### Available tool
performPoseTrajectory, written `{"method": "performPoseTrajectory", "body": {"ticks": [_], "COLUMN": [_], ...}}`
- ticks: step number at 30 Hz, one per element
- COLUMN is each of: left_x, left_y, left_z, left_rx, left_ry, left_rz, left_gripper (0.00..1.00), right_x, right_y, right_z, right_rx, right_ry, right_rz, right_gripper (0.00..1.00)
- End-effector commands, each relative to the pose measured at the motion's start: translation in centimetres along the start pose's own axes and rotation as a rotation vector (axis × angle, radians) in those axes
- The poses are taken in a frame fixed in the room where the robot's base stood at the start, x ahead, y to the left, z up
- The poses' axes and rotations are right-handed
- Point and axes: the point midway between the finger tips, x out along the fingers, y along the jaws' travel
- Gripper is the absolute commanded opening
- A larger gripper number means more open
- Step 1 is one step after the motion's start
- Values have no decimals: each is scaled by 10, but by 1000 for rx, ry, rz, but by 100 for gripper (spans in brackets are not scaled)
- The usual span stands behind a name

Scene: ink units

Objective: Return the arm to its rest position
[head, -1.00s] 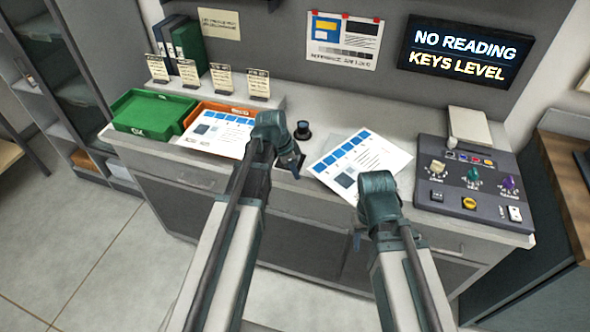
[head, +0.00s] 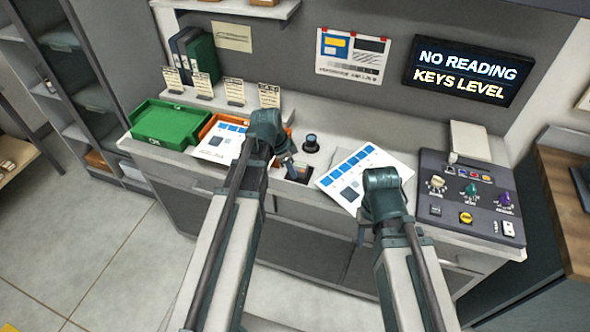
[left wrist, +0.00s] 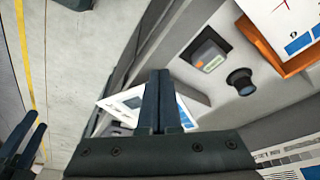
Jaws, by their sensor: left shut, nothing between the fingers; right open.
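My left gripper (head: 291,170) is at the front of the counter, just left of the right-hand printed sheet. In the left wrist view its two fingers (left wrist: 160,95) are together with nothing between them. My right gripper (head: 361,233) hangs in front of the counter's front edge, below that sheet, mostly hidden behind its own wrist. It shows open and empty at the lower left of the left wrist view (left wrist: 30,140). Both arms reach forward from the bottom of the head view.
The counter holds a green tray (head: 150,137), an orange tray (head: 207,127), two printed sheets, a dark round knob (head: 311,141) and a control panel (head: 436,163). A lit sign (head: 465,72) reads "NO READING KEYS LEVEL". Open floor (head: 100,235) lies at left.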

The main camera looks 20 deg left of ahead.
Motion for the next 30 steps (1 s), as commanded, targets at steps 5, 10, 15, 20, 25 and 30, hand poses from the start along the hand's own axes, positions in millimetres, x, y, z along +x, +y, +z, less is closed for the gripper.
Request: {"method": "performPoseTrajectory", "body": {"ticks": [5, 10, 15, 20, 25, 30], "left_x": [-7, -6, -6, -2, 24, 45], "left_y": [0, 0, 0, 9, 72, 145], "left_z": [0, 0, 0, -2, -12, -13], "left_rx": [0, 0, 0, -13, -140, -331], "left_ry": [0, 0, 0, -12, -113, -251], "left_rz": [0, 0, 0, 5, 23, -22], "left_gripper": [0, 0, 0, 0, 0, 0], "right_x": [-7, -6, -6, -3, 14, 30], "right_y": [1, 0, 0, 0, -1, -3], "right_z": [0, 0, 0, 0, -1, -2], "right_rx": [1, 1, 1, 1, 1, 0], "right_ry": [0, 0, 0, 0, 0, 0], "right_rz": [0, 0, 0, 0, 0, 0], "right_gripper": [50, 50, 50, 50, 50, 50]}}
